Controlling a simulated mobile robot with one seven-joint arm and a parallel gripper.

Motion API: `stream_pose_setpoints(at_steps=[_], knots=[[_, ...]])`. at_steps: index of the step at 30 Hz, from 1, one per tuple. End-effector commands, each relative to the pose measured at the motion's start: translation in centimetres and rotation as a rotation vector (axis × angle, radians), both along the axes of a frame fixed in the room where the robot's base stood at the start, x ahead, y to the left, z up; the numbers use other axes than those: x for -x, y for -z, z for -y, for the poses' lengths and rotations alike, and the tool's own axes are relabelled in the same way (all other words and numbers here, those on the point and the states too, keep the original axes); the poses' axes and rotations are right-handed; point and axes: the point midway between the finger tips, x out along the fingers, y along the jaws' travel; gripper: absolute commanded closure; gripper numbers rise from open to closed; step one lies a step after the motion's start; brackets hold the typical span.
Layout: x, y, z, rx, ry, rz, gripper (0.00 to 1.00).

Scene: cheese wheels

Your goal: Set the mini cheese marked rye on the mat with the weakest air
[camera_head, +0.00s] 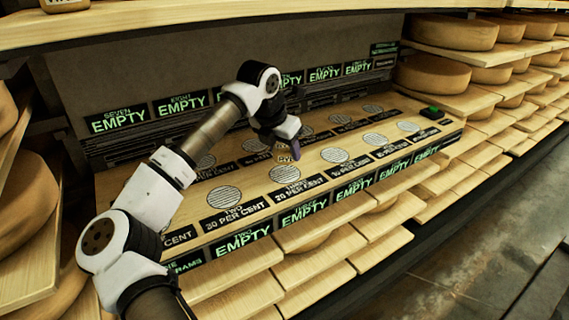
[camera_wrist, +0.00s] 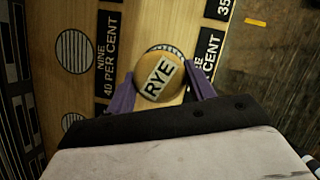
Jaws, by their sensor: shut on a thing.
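My gripper (camera_head: 291,146) is shut on the mini cheese marked RYE (camera_wrist: 157,85). In the wrist view, its purple fingers (camera_wrist: 160,80) grip the small round tan cheese from both sides, with the white RYE label facing the camera. The cheese partly covers a striped round mat (camera_wrist: 166,48); I cannot tell whether they touch. A bare mat (camera_wrist: 73,51) to the left has the label NINE, 40 PER CENT (camera_wrist: 107,55). In the head view, the cheese is mostly hidden.
The wooden bench carries two rows of striped mats, including a bare front mat (camera_head: 226,197) and another (camera_head: 285,174). Green EMPTY signs (camera_head: 243,238) line the front and back. A green button box (camera_head: 431,113) sits at the right end. Shelves of large cheese wheels (camera_head: 453,33) surround it.

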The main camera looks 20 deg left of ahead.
Motion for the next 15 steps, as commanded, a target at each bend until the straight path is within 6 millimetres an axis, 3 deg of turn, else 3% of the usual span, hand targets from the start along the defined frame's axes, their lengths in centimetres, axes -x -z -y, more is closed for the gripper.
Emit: stream_pose_setpoints(at_steps=[11, 15], knots=[[0.0, 4.1, 0.0, 0.001, -0.001, 0.000, 0.71], [0.0, 4.4, 0.0, 0.000, 0.000, 0.002, 0.71]])
